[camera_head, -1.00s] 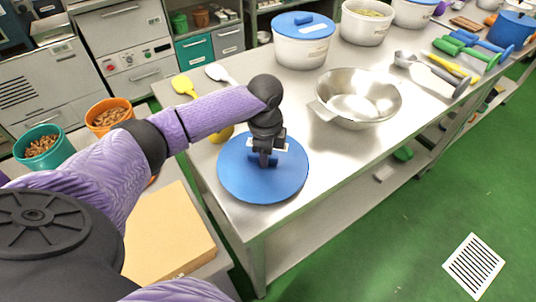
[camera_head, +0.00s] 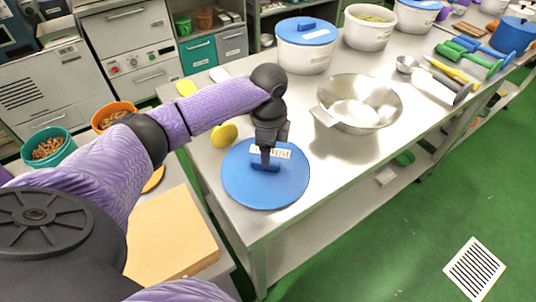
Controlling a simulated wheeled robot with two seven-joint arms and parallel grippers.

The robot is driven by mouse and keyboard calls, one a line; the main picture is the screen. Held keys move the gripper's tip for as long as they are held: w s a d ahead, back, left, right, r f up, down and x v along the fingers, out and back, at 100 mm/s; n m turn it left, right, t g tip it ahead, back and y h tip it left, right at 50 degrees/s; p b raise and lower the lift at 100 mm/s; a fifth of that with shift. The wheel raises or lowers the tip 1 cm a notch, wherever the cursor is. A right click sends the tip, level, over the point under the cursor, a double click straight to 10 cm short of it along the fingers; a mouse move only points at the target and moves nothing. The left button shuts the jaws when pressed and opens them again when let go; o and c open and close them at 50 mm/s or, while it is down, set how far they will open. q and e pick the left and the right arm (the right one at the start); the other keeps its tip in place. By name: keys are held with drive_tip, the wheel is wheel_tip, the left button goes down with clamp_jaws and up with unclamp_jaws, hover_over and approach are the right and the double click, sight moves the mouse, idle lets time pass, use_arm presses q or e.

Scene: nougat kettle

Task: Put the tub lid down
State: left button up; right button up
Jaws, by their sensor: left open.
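The round blue tub lid (camera_head: 240,182) lies flat at the near left corner of the steel table (camera_head: 325,165). A blue handle (camera_head: 262,167) and a white label show on its top. My left gripper (camera_head: 266,156) points down at the lid's handle and is open. The wrist partly hides the handle, so I cannot tell whether the fingers touch it. My right gripper is out of view. An open white tub (camera_head: 362,32) with pale contents stands at the back of the table.
A steel pan (camera_head: 388,117) stands right of the lid, and a yellow object (camera_head: 224,136) lies behind it. Lidded white tubs (camera_head: 305,58) stand farther back. Scoops (camera_head: 440,87) and green and blue tools lie at the right.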

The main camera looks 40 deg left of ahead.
use_arm(q)
wheel_tip(320, 180, up, 8)
drive_tip(key=p, duration=0.2)
